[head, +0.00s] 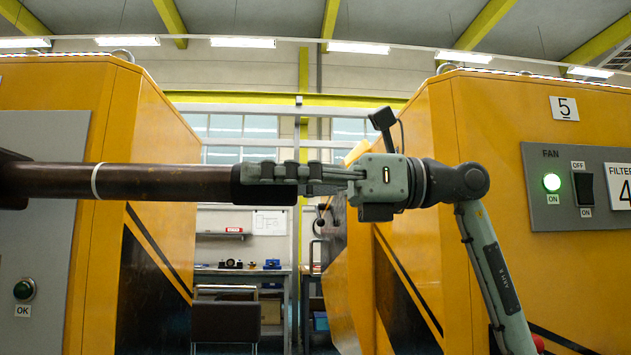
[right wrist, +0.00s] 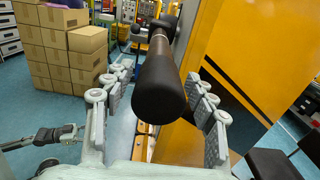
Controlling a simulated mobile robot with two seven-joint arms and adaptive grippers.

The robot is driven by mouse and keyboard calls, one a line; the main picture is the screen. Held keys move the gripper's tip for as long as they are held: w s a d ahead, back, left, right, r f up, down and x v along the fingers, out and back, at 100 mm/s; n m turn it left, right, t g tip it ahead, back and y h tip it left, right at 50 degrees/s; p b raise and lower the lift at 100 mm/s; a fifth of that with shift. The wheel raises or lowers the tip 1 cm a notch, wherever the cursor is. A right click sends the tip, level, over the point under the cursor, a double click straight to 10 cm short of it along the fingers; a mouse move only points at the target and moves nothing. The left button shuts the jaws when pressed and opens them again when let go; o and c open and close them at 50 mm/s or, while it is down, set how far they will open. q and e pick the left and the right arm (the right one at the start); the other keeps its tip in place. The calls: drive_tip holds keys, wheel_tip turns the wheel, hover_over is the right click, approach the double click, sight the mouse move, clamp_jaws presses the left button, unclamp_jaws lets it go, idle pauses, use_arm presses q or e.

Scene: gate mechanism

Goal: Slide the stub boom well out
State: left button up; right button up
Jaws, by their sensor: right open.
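The stub boom (head: 150,181) is a brown tube with a white ring and a black padded end. It lies level, reaching from the left cabinet across the gap between the cabinets. My right gripper (head: 270,173) is at the boom's black end, its fingers pointing left along it. In the right wrist view, the boom's black end (right wrist: 160,92) sits between the spread fingers of my right gripper (right wrist: 160,100), with space on both sides. A grey and black part of my left arm shows at the lower left there; its finger state is unclear.
The left yellow cabinet (head: 155,130) has a green OK button (head: 24,289). The right yellow cabinet (head: 480,110) stands close behind my right arm, with a lit FAN lamp (head: 552,182). Stacked cartons (right wrist: 60,45) stand left in the right wrist view.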

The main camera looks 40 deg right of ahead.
drive_tip(key=v, duration=0.8)
idle(0.4)
